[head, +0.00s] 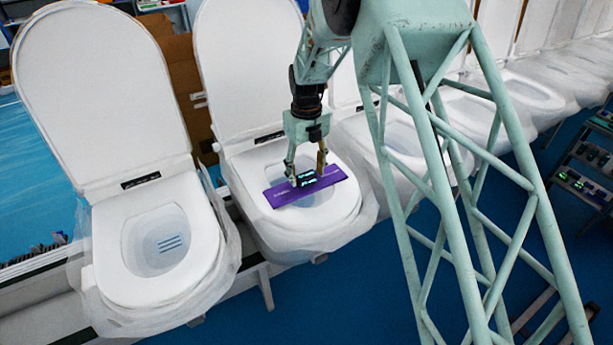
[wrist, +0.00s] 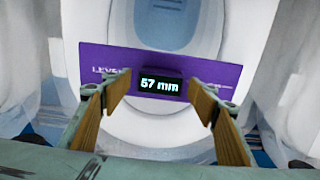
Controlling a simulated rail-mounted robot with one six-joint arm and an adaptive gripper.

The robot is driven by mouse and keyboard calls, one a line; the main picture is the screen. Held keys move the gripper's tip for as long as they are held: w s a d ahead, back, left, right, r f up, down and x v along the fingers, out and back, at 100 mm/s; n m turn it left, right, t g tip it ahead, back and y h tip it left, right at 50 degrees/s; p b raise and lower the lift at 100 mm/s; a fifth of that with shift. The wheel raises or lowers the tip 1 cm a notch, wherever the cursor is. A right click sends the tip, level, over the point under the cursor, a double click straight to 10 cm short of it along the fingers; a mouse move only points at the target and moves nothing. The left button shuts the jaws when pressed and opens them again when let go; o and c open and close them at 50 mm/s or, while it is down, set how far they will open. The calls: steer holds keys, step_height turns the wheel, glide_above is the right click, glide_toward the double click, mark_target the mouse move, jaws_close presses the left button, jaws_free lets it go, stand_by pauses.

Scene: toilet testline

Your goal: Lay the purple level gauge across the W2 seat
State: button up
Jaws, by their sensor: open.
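The purple level gauge (head: 281,197) lies across the opening of the second seat from the left (head: 338,209). No W2 label is readable on that seat. In the wrist view the gauge (wrist: 215,77) spans the bowl from side to side, and its display reads 57 mm. My gripper (head: 306,177) is just above the gauge, with its fingers apart on either side of the display. The wrist view also shows the fingers (wrist: 160,82) spread, with clear gaps to the display. I cannot tell whether the fingertips touch the gauge.
The raised lid (head: 250,65) of this seat stands behind my gripper. Another toilet (head: 160,240) with its lid up is at the left, and several more run off to the right. Plastic wrap surrounds the bowls. A rack of devices (head: 585,165) stands at the right edge.

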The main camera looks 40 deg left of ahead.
mark_target(307, 175)
step_height(307, 175, up, 11)
steer(key=shift+f+b, duration=0.2)
steer(key=shift+b, duration=0.2)
stand_by(0.7)
